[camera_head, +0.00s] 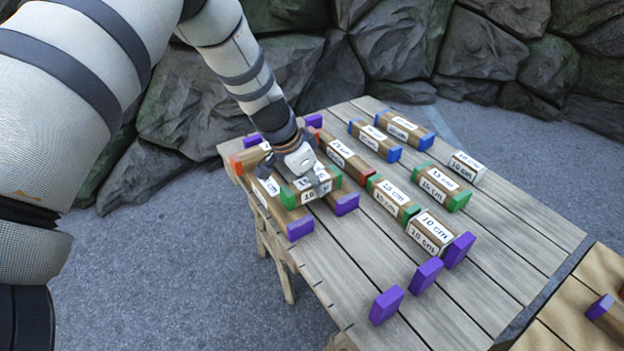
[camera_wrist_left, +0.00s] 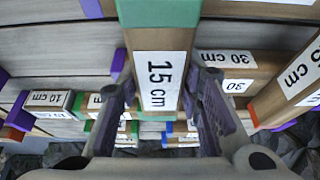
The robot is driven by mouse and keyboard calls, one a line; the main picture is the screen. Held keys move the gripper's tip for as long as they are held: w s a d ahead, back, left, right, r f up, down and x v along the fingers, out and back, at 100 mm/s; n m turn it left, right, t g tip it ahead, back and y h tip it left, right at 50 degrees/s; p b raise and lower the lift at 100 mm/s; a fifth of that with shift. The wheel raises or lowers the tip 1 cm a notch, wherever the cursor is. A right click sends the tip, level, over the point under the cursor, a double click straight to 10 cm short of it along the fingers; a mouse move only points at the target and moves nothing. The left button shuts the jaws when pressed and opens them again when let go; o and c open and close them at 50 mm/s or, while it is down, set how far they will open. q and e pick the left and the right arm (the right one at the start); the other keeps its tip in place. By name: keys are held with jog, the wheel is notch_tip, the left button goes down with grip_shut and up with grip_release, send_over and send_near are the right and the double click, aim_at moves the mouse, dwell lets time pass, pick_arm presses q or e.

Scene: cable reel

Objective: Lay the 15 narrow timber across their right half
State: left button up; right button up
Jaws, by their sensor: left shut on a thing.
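My left gripper (camera_head: 308,174) is shut on a green-ended timber (camera_head: 312,190) labelled 15 cm. In the left wrist view the same timber (camera_wrist_left: 160,78) sits between the two fingers. It lies crosswise over the right half of two long purple-ended timbers, the nearer one (camera_head: 274,206) and the farther one (camera_head: 336,192), labelled 30 cm in the wrist view. I cannot tell whether it touches them. An orange-ended timber (camera_head: 252,156) crosses their left half, partly hidden by my gripper. My right gripper is not in view.
Nearby stand a red-ended timber (camera_head: 345,155), green-ended timbers (camera_head: 392,197) (camera_head: 441,186), blue-ended timbers (camera_head: 404,129) and a 10 cm timber (camera_head: 430,231). Several purple blocks (camera_head: 386,305) stand at the front. The wooden table (camera_head: 510,225) has free room at right; another table (camera_head: 575,310) is beyond.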

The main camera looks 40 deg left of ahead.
pick_arm(q)
jog(key=o, duration=1.3)
jog(key=shift+f, duration=0.1)
